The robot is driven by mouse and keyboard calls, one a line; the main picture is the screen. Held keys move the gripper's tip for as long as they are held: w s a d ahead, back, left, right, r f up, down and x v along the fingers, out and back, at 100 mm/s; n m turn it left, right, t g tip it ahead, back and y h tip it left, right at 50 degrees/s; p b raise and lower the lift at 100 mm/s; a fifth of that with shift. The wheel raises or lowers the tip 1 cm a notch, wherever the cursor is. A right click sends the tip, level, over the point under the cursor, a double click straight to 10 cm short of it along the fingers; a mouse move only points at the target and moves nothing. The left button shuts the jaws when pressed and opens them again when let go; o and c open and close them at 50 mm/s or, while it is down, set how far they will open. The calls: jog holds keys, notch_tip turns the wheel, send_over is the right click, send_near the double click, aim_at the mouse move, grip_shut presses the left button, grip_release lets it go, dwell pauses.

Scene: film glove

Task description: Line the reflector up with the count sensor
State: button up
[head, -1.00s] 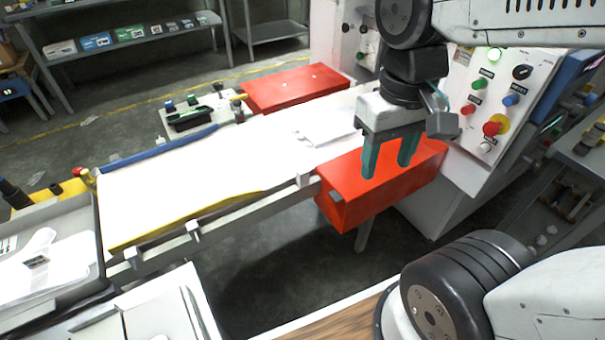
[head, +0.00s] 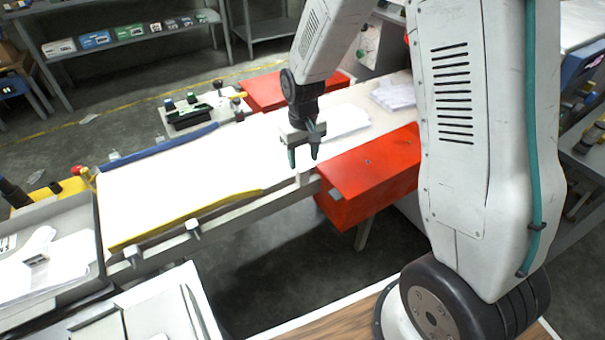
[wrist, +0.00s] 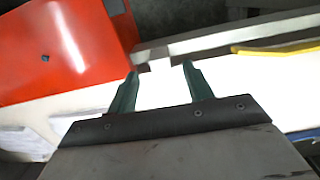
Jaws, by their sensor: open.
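My gripper (head: 303,160) is open and empty, pointing down above the near edge of the white belt, close to the red guard's corner. In the wrist view its two green fingers (wrist: 160,72) are apart. A small pale bracket (head: 303,179) on the belt's near rail lies just below the fingers; in the wrist view a pale block (wrist: 152,58) shows just beyond the fingertips. I cannot tell for sure whether this is the reflector. A small dark post (head: 238,112) with a yellow top stands at the belt's far edge, possibly the count sensor. Whether the two line up cannot be told.
The near red guard (head: 370,175) stands right of the gripper, and another red guard (head: 262,92) lies across the belt. A yellow guide (head: 200,215) and a blue guide (head: 160,150) flank the belt (head: 190,180). White sheets (head: 395,95) lie toward the machine.

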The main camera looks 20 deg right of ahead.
aim_at(303, 169)
jog(key=shift+w, duration=0.25)
notch_tip(303, 169, down, 8)
jog(key=shift+r, duration=0.25)
